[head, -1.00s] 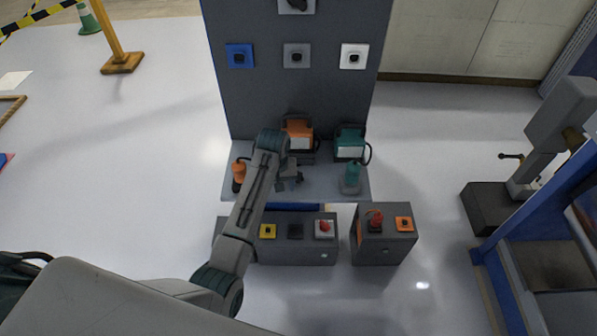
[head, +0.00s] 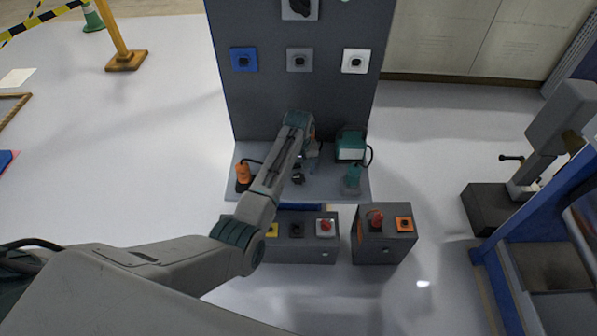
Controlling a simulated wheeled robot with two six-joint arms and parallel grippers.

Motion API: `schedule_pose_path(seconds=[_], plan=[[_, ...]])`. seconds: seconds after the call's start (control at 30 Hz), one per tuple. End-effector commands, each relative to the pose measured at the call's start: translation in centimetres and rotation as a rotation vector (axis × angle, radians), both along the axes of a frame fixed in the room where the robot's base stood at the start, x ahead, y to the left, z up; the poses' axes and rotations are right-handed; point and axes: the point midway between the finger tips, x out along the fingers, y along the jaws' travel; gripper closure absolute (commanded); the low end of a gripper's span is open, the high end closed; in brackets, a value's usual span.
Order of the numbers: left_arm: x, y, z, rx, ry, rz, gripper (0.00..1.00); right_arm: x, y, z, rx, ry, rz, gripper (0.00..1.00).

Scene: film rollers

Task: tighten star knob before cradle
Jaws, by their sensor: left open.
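A small dark knob-like part (head: 298,179) sits on the grey shelf (head: 332,188), in front of the upright panel; its shape is too small to confirm as a star knob. My left gripper (head: 313,158) is open and empty, above the back of the shelf, just behind and right of that part. My left forearm and wrist hide most of the orange device at the shelf's back. A teal device (head: 350,147) stands to the right of the gripper, with a smaller teal tool (head: 352,178) before it. An orange tool (head: 243,175) stands at the shelf's left. I cannot tell which holder is the cradle. My right gripper is not in view.
The dark panel (head: 275,100) carries blue (head: 244,60), grey (head: 300,58) and white (head: 356,61) plates. Two low grey boxes with buttons stand before the shelf, the right one (head: 384,245) bearing a red knob (head: 376,219). A blue frame (head: 500,250) stands at right.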

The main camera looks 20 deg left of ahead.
Motion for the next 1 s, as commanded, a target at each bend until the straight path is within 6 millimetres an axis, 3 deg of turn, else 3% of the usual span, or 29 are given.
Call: schedule_pose_path(seconds=[0.2, 0.5, 0.53, 0.77, 1.0], plan=[[0.0, 0.0, -2.1, 0.0, 0.0, 0.0, 0.37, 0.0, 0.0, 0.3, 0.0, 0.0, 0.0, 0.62], [0.0, 0.0, -2.4, 0.0, 0.0, 0.0, 0.37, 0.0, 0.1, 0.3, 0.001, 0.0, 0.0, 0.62], [0.0, 0.0, -2.4, 0.0, 0.0, 0.0, 0.39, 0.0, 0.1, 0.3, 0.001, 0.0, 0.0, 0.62], [0.0, 0.0, -2.4, 0.0, 0.0, 0.0, 0.82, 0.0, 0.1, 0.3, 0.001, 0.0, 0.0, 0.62], [0.0, 0.0, -2.3, 0.0, 0.0, -0.016, 0.82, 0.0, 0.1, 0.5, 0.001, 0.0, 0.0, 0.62]])
